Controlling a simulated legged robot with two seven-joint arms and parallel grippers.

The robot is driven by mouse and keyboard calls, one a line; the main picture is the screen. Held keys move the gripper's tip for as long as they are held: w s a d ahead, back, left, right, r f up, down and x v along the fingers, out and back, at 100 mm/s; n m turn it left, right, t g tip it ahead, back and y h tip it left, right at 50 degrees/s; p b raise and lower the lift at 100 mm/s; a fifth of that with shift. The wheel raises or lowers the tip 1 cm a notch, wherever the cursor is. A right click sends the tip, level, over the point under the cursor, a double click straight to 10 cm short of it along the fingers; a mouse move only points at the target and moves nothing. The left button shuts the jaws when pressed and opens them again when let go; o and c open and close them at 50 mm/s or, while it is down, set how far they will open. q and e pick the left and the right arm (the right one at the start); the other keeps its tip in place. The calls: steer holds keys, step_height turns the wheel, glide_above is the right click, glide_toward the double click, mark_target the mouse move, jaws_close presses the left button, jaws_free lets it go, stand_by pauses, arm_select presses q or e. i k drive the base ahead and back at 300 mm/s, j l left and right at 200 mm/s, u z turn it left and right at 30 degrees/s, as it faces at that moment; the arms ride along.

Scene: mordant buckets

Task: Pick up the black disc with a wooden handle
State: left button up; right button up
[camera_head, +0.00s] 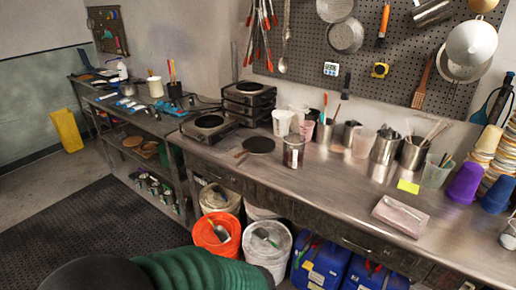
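The black disc with a handle (259,145) lies flat on the metal workbench (320,180), near its front edge. Its short handle points toward the lower left, toward the bench edge; it is too small to make out its material clearly. Neither of my grippers shows in the head view.
Stacked burners (249,97) and white cups (282,122) stand behind the disc. Steel containers (385,147) fill the bench further right. Below the front edge are an orange bucket (208,240), a white bucket (267,255) and blue containers (320,262). Dark mat (90,225) covers floor at left.

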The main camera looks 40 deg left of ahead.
mark_target(257, 145)
steer(key=i+j+u, duration=0.1)
steer(key=j+u, duration=0.15)
steer(key=u, duration=0.15)
steer(key=i+j+u, duration=0.15)
steer(key=u, duration=0.3)
steer(key=i+j+u, duration=0.15)
steer(key=u, duration=0.25)
